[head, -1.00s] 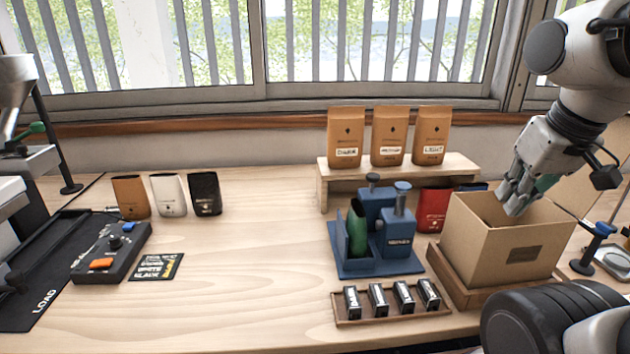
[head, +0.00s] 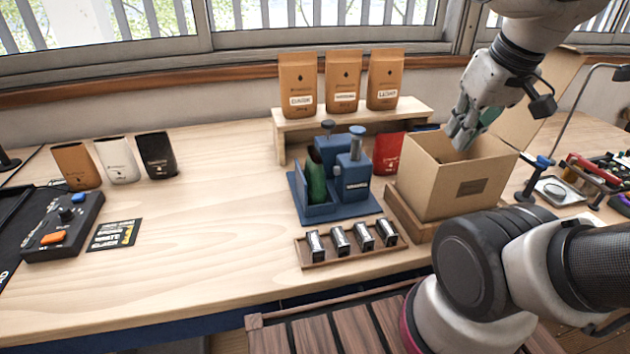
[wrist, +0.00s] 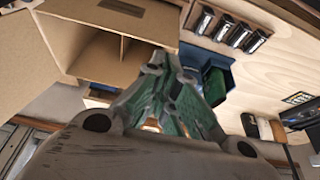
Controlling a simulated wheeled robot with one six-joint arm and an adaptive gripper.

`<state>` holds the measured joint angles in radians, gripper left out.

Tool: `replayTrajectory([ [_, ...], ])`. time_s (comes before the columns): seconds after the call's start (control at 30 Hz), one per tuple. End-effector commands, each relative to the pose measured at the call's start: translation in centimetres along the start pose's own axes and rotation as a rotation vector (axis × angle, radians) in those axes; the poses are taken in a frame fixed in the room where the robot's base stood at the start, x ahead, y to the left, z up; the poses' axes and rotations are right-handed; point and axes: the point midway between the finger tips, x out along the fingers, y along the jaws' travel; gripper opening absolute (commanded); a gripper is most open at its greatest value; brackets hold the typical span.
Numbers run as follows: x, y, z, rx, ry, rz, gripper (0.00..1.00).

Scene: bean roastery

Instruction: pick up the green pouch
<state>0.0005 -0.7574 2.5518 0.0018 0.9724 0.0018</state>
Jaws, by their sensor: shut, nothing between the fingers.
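The green pouch (head: 316,178) stands upright in the blue press fixture (head: 345,205), left of the cardboard box. In the wrist view the green pouch (wrist: 215,84) shows just right of my fingers, farther off. My gripper (head: 462,138) is shut and empty. It points down at the open top of the cardboard box (head: 455,192), to the right of the pouch and apart from it. In the wrist view my closed fingers (wrist: 158,62) have green pads, and the box (wrist: 105,45) lies behind and left of them.
Several stamps sit in a wooden tray (head: 299,252) in front of the fixture. Brown bags stand on a wooden riser (head: 432,108) behind it. A red pouch (head: 387,152) stands between fixture and box. The table's middle left is clear.

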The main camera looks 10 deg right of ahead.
Motion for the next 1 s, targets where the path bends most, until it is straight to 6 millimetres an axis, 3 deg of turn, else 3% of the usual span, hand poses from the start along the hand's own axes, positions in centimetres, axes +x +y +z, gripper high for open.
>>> replayTrajectory([
  [0.47,0.0,0.0,0.0,0.000,0.000,0.000,0.02],
  [0.57,-0.2,-0.2,-0.9,-0.020,0.013,-0.003,0.20],
  [0.73,0.8,-2.4,-6.0,-0.251,0.013,-0.032,0.51],
  [0.9,5.6,-8.0,-10.6,-0.710,-0.099,-0.104,0.82],
  [1.0,9.1,-12.1,-11.9,-0.988,-0.171,-0.158,1.00],
])
